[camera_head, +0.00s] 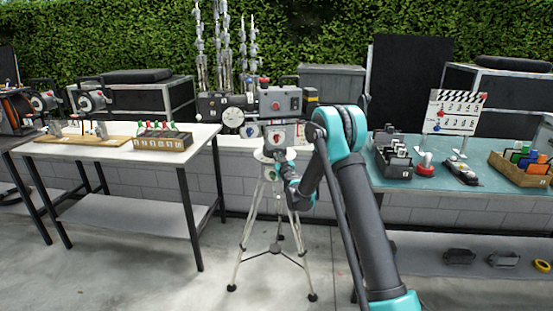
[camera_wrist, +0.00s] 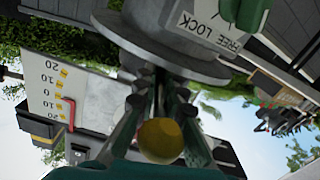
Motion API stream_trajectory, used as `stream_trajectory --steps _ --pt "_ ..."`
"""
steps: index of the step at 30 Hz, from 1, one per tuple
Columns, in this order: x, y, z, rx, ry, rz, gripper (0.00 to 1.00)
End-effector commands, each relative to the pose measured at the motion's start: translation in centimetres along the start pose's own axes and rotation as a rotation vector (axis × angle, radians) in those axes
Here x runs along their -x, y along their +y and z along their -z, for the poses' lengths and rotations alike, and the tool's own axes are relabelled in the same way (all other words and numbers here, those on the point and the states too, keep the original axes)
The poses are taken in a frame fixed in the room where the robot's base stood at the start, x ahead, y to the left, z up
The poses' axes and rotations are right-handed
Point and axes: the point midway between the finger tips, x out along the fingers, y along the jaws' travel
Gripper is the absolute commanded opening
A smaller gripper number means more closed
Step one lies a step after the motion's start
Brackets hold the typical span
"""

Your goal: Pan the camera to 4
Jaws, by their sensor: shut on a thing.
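The film camera (camera_head: 280,102) stands on a tripod (camera_head: 274,215) in the middle, between the two tables. My gripper (camera_head: 285,168) is at the tripod head, just below the camera body. In the wrist view my gripper (camera_wrist: 158,95) is shut around a handle with a yellow round knob (camera_wrist: 160,141). The round grey head above carries the words FREE and LOCK and a green lever (camera_wrist: 245,12). A pale plate (camera_wrist: 85,88) at left has a numbered scale with yellow marks and a red pointer (camera_wrist: 69,112). I cannot tell the pan reading.
A white table (camera_head: 110,150) with a bottle crate (camera_head: 163,142) stands at left. The floor around the tripod legs is clear.

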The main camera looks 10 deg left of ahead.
Motion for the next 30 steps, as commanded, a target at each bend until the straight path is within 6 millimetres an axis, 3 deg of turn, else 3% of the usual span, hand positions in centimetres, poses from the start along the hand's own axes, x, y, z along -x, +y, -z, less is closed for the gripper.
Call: stream_trajectory --steps 8,9,14,24,30 --pt "0.0 0.1 0.0 0.001 0.000 0.002 0.00" --pt "0.0 0.1 0.0 0.001 0.000 0.002 0.11" --pt "0.0 0.1 0.0 0.001 0.000 0.002 0.31" --pt "0.2 0.0 0.0 0.001 0.000 0.002 0.31" --pt "2.8 0.0 0.0 0.001 0.000 0.002 0.31"
